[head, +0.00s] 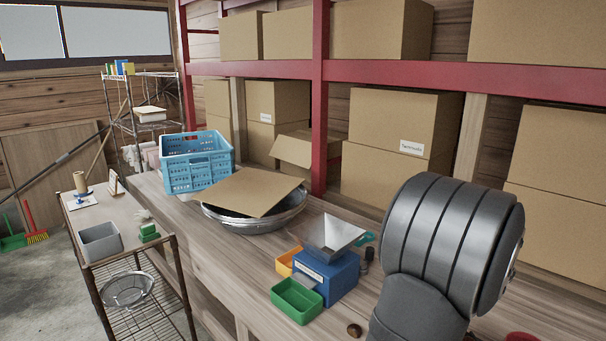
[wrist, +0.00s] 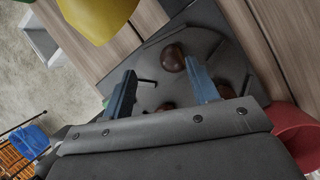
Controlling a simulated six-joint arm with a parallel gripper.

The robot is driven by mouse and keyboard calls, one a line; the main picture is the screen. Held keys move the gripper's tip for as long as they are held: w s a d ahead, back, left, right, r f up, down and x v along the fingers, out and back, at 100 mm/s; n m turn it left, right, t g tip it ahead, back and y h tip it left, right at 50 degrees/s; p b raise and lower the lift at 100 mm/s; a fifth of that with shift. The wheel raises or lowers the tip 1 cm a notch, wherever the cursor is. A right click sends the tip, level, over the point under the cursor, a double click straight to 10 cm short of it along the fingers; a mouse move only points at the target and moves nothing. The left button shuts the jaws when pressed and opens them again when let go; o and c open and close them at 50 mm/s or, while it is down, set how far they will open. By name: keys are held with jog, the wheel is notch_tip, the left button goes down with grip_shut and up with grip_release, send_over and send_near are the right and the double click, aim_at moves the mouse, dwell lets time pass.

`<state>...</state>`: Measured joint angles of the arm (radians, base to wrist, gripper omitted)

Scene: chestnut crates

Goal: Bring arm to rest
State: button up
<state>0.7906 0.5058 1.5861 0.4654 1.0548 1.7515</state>
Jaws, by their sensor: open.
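My gripper (wrist: 160,70) shows in the wrist view with its two blue-grey fingers apart and nothing clasped between them. Beyond the fingers lies a dark grey surface with a brown, rounded chestnut (wrist: 172,57) on it. Two more brown pieces (wrist: 224,89) show lower, partly covered by the fingers and gripper body. I cannot tell how far the fingertips are from them. In the head view my arm's thick grey link fills the lower right, and the gripper is out of sight.
On the bench stand a blue machine with a hopper (head: 330,275), a green tray (head: 297,300), a round metal pan (head: 255,222) with cardboard on top, and a blue crate (head: 197,165). A chestnut (head: 354,330) lies in front. A red container (wrist: 297,135) is at the wrist view's right.

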jog(key=s+d+r, duration=0.5)
jog(key=s+r, duration=0.2)
jog(key=s, duration=0.4)
jog(key=s+d+f+n+g, duration=0.1)
jog(key=s+d+n+g, duration=0.2)
jog(key=s+d+n, duration=0.3)
jog(key=s+d+f+n+g, duration=0.1)
jog(key=s+d+n+g, duration=0.2)
jog(key=s+d+n, duration=0.3)
jog(key=shift+s+f+n+g, duration=0.4)
jog(key=shift+s+n, duration=2.35)
jog(key=shift+n, duration=2.15)
